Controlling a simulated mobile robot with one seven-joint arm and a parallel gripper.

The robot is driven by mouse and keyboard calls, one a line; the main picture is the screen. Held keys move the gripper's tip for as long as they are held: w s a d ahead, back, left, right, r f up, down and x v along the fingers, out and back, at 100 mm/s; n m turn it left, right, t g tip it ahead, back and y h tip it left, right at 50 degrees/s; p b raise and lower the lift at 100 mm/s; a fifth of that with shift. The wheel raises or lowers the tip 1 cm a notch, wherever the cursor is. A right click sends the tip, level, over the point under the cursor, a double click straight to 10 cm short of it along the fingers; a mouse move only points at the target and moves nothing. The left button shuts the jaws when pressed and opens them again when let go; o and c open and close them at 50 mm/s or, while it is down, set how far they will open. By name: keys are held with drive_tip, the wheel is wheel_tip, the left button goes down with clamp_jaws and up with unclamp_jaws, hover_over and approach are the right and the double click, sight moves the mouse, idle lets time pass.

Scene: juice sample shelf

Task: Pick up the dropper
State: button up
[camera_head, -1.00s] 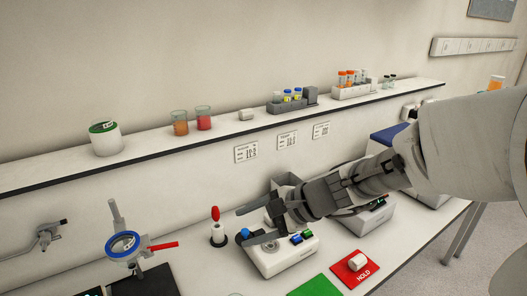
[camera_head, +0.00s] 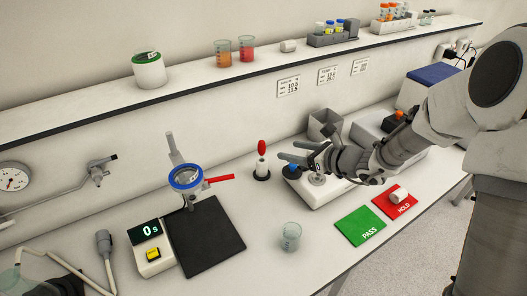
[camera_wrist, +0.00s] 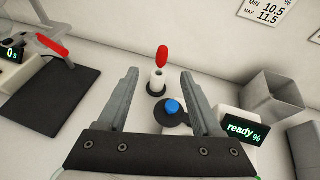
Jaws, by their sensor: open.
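The dropper (camera_head: 262,148) has a red bulb and stands upright in a small white holder (camera_head: 261,167) with a dark base on the bench. In the wrist view the dropper's red bulb (camera_wrist: 162,58) shows ahead, between and beyond the fingertips. My gripper (camera_head: 279,162) is open and empty, just right of the dropper in the head view, with its fingers pointing left towards it. In the wrist view my gripper (camera_wrist: 160,72) has its two grey fingers spread wide, with nothing between them. The fingers appear apart from the dropper.
A stand with a blue ring (camera_head: 186,178) is to the left. A glass beaker (camera_head: 291,236), green PASS mat (camera_head: 358,227) and red HOLD mat (camera_head: 409,206) lie in front.

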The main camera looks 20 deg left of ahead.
drive_tip(key=p, duration=0.2)
hover_over(262, 158)
drive_tip(key=d, duration=0.2)
wheel_tip(262, 158, down, 5)
drive_tip(key=shift+m+t, duration=0.3)
drive_tip(key=shift+m, duration=0.1)
drive_tip(key=shift+s+f+p+x, duration=0.1)
drive_tip(key=shift+s+p+x, duration=0.1)
drive_tip(key=shift+x, duration=0.75)
drive_tip(key=shift+s+f+p+x, duration=0.1)
drive_tip(key=shift+p+x, duration=0.05)
drive_tip(key=shift+x, duration=0.85)
drive_tip(key=shift+s+f+p+x, duration=0.1)
drive_tip(key=shift+p+x, duration=0.1)
drive_tip(key=shift+x, duration=0.75)
drive_tip(key=c, duration=0.9)
drive_tip(key=shift+r, duration=0.15)
